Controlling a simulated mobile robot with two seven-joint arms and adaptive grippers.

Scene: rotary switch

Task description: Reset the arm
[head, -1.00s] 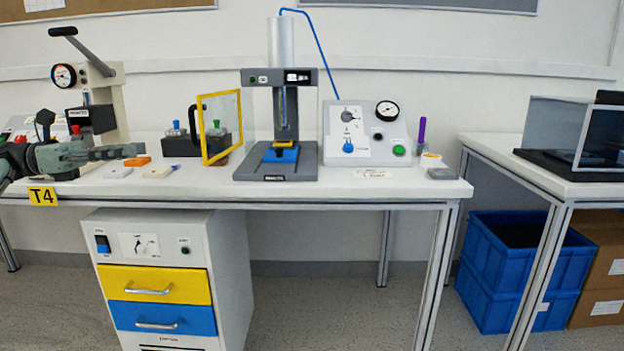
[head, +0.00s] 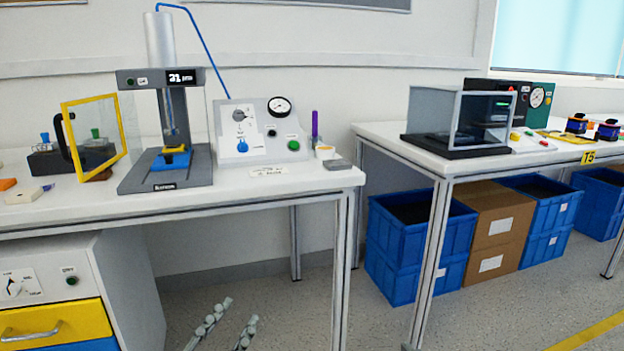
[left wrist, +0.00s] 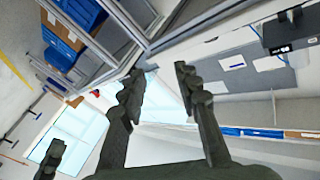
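My left gripper (head: 241,311) shows at the bottom of the head view, low in front of the bench, with its grey fingers pointing up and apart. In the left wrist view the left gripper (left wrist: 160,72) is open, with nothing between its fingers. The control panel (head: 260,132) on the bench carries a rotary switch (head: 238,115), a blue knob, a gauge and a green button. A second rotary switch (head: 14,289) sits on the drawer cabinet at lower left, partly cut off. My right gripper is not in view.
A press (head: 168,140) and a yellow-framed guard (head: 94,138) stand on the bench (head: 230,188). A second bench (head: 385,135) is at right, with blue crates (head: 405,245) and boxes (head: 497,215) under it. Grey floor lies open between cabinet and crates.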

